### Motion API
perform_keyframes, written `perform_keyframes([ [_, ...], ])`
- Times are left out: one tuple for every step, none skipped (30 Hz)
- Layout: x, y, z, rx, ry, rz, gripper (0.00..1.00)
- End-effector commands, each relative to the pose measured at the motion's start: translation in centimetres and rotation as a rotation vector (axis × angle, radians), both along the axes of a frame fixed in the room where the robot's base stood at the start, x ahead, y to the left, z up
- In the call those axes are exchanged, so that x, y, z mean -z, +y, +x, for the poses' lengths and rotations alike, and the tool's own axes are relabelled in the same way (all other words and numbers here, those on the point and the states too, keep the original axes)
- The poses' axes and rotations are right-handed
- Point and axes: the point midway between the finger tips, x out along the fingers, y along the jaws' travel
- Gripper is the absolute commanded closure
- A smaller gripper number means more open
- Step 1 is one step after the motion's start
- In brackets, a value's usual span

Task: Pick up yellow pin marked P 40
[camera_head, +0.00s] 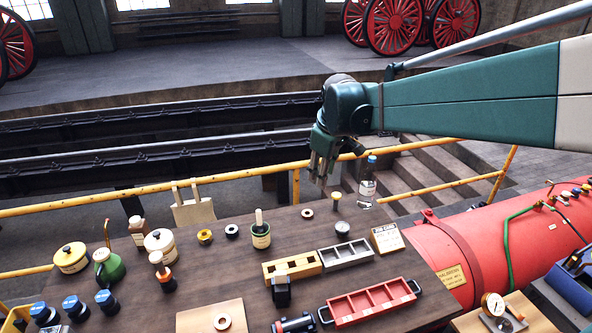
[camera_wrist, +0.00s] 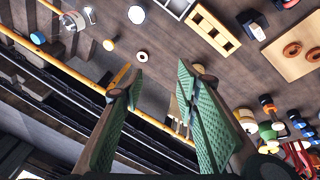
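A small yellow pin (camera_head: 336,198) stands upright near the back edge of the brown workbench (camera_head: 240,290), left of a clear bottle. In the wrist view, a small yellow round top (camera_wrist: 109,45), which looks like the same pin, shows up and left of the fingers. No P 40 marking is legible in either view. My gripper (camera_head: 322,176) hangs above the bench's back edge, a little left of and above the pin, not touching it. The wrist view shows my gripper (camera_wrist: 160,76) with its green-padded fingers wide apart and nothing between them.
The clear bottle (camera_head: 367,185) stands just right of the pin. A pale ring (camera_head: 307,213) and a round gauge-like piece (camera_head: 342,228) lie close by. A yellow tray (camera_head: 292,267) and grey tray (camera_head: 345,254) are nearer. A yellow railing (camera_head: 240,174) runs behind the bench.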

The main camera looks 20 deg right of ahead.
Motion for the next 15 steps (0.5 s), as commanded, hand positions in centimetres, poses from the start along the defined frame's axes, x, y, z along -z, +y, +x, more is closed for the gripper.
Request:
perform_keyframes([
  [0.3,-0.4,1.0,-0.013,0.008,-0.004,0.69],
  [0.4,-0.7,1.5,-0.023,0.013,-0.008,0.69],
  [0.7,-1.0,2.1,-0.036,0.021,-0.012,0.69],
  [0.9,-1.2,2.6,-0.045,0.028,-0.015,0.69],
  [1.1,-1.5,3.1,-0.056,0.033,-0.018,0.69],
  [1.4,-1.8,3.7,-0.068,0.039,-0.022,0.69],
  [1.6,-2.0,4.2,-0.078,0.045,-0.024,0.69],
  [1.8,-2.3,4.7,-0.087,0.05,-0.027,0.69],
  [2.1,-2.6,5.3,-0.1,0.058,-0.03,0.69],
  [2.3,-2.9,5.8,-0.109,0.063,-0.033,0.69],
  [2.6,-3.1,6.3,-0.12,0.069,-0.036,0.69],
  [2.9,-3.5,6.9,-0.132,0.076,-0.039,0.69],
  [3.2,-3.7,7.4,-0.143,0.082,-0.041,0.69],
  [3.4,-4.0,7.8,-0.153,0.087,-0.043,0.69],
  [3.8,-4.3,8.4,-0.166,0.094,-0.046,0.69],
])
